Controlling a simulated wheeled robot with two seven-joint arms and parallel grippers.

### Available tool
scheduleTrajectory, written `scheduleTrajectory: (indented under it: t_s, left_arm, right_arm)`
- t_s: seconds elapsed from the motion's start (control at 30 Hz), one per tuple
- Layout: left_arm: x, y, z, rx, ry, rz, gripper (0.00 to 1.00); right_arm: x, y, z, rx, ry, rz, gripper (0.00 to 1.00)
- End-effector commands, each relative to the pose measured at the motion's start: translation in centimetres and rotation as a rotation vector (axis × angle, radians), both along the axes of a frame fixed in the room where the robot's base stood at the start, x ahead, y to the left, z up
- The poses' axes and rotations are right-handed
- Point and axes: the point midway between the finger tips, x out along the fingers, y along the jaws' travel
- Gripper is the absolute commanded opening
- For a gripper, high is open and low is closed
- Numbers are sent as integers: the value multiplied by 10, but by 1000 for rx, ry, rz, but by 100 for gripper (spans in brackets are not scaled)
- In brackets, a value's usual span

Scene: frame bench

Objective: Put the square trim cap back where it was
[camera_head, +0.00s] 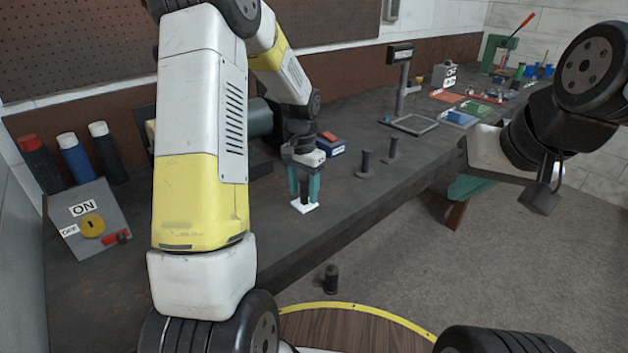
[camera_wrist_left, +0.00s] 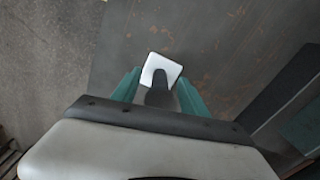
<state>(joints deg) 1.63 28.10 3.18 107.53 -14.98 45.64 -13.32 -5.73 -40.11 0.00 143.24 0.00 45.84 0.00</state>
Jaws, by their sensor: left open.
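The square trim cap (camera_head: 304,207) is a white square plate near the bench's front edge. A dark stem or knob stands over it, between the teal fingers of my left gripper (camera_head: 304,190). In the left wrist view the white cap (camera_wrist_left: 160,67) lies just past the fingertips, with the dark stem (camera_wrist_left: 158,95) between the open fingers (camera_wrist_left: 158,88). The fingers stand on either side of the stem; contact is not clear. The cap seems to lie on the bench.
An ON/OFF switch box (camera_head: 90,222) and several bottles (camera_head: 75,158) are at the left. A grey frame stand (camera_head: 414,125) is farther back. The bench front edge is close.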

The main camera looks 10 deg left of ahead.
Motion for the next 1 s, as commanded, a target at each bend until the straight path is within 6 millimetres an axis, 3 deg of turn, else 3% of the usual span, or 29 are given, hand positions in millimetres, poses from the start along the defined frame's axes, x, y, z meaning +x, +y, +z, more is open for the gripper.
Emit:
scheduleTrajectory:
  t_s: [0.5,0.73,0.87,1.0]
  left_arm:
    - [1,0,99,0,-5,1,52]
    - [-2,0,122,-2,-9,5,52]
    - [-22,-2,146,-15,-59,34,52]
    - [-68,-5,184,-53,-160,103,52]
  right_arm:
    - [0,0,0,0,0,0,0]
    - [0,0,0,0,0,0,0]
    - [0,0,0,0,0,0,0]
    - [0,0,0,0,0,0,0]
